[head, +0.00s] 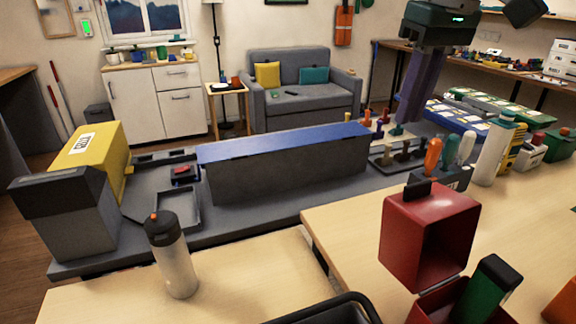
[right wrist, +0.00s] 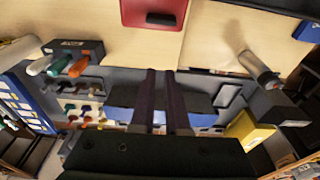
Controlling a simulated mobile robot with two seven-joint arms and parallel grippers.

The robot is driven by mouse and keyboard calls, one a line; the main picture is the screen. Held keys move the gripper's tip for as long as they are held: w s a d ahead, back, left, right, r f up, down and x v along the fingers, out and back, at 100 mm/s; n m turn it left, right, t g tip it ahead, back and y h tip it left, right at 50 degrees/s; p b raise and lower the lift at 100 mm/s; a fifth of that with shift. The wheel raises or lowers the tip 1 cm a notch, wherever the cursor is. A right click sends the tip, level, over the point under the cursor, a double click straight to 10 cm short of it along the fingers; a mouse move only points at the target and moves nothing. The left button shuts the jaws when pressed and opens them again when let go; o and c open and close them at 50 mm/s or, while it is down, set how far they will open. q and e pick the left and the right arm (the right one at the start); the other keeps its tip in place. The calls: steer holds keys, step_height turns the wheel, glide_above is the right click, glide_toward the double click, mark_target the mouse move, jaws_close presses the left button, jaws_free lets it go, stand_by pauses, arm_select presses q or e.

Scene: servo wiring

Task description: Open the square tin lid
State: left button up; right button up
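The red square tin (head: 428,302) is at the front right of the head view, partly cut off by the bottom edge. Its red lid (head: 445,232), hollow with a black handle, is tipped up above it, hollow side toward me; I cannot tell whether a hinge joins them. A green block with a black top (head: 490,288) stands at the tin's opening. The lid (right wrist: 155,8) also shows at the top of the right wrist view. My right gripper (head: 402,128) points down beyond the lid, apart from it. Its purple fingers (right wrist: 161,72) have a gap with nothing between them. My left gripper is out of view.
A bottle (head: 175,262) stands at the front left, beside a grey-black box (head: 68,215) and a yellow box (head: 90,155). A long blue-topped box (head: 285,165) lies behind. Orange and white handled tools (head: 433,152) and a white bottle (head: 493,155) stand behind the lid.

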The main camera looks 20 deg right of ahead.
steer(key=shift+f, duration=0.15)
jaws_close()
arm_select(q)
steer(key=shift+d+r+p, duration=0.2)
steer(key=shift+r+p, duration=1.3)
steer(key=shift+p, duration=0.1)
arm_select(e)
steer(key=shift+s+d+f, duration=0.1)
steer(key=shift+s+f, duration=0.3)
steer(key=shift+f, duration=1)
steer(key=shift+s+d+f, duration=0.15)
steer(key=shift+s+f, duration=0.25)
steer(key=shift+f, duration=1.05)
steer(key=shift+s+d+f, duration=0.1)
steer(key=shift+s+f, duration=0.3)
steer(key=shift+f, duration=1)
